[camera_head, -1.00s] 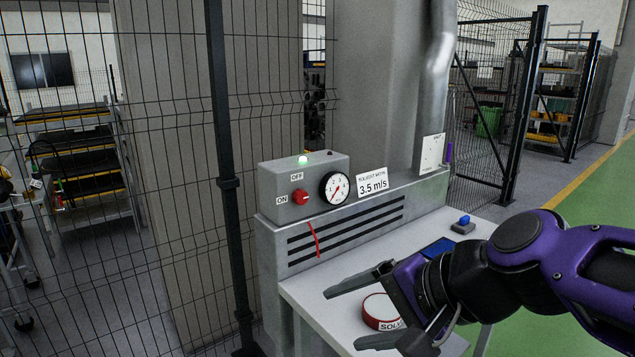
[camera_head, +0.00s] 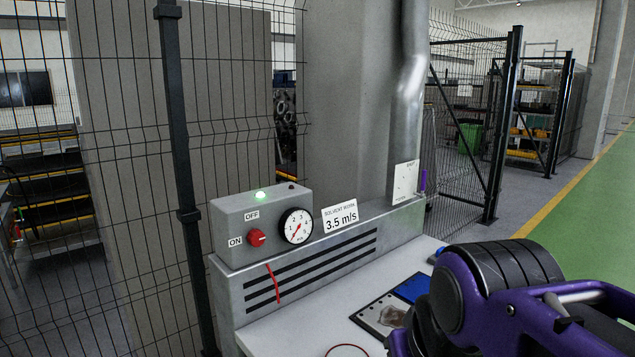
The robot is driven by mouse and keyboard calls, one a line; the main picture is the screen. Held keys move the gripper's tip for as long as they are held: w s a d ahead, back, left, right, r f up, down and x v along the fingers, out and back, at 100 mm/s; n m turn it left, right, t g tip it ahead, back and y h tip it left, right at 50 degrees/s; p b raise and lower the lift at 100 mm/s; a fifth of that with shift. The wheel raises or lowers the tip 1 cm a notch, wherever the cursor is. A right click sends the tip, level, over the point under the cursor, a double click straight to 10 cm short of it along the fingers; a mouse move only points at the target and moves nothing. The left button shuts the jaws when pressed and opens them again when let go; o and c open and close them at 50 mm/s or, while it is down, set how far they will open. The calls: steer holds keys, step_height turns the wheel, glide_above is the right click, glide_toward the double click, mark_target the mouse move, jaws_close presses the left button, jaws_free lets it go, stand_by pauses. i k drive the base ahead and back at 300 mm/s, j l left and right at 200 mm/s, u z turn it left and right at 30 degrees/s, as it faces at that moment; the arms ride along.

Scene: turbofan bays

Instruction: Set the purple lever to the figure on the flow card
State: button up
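The purple lever (camera_head: 423,181) stands upright at the right edge of a white scale plate (camera_head: 405,183) by the foot of the metal duct. The flow card (camera_head: 341,217) on the vent housing reads "SOLVENT WORK 3.5 m/s". Left of it is a round gauge (camera_head: 296,226) with a red needle that seems to point low and left. My purple and black arm fills the lower right. My gripper's fingers are out of the picture, and the lever is beyond the arm, apart from it.
A grey box (camera_head: 233,222) carries a red ON/OFF knob (camera_head: 257,238) and a lit green lamp (camera_head: 260,195). A red streamer (camera_head: 273,283) hangs at the vent slots. A blue and white tray (camera_head: 408,287) lies on the bench (camera_head: 300,325). Mesh fencing stands left and behind.

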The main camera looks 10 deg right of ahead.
mark_target(424, 180)
steer(key=k+l, duration=0.1)
steer(key=l, duration=0.25)
steer(key=k+l+u, duration=0.1)
steer(key=l, duration=0.25)
steer(key=l+u, duration=0.15)
steer(key=l, duration=1.1)
steer(key=i+l+u, duration=0.15)
steer(key=l, duration=0.3)
steer(key=i+l+u, duration=0.1)
steer(key=l, duration=0.3)
steer(key=i+l, duration=0.2)
steer(key=l, duration=0.2)
steer(key=i+l+u, duration=0.15)
steer(key=i+l, duration=0.2)
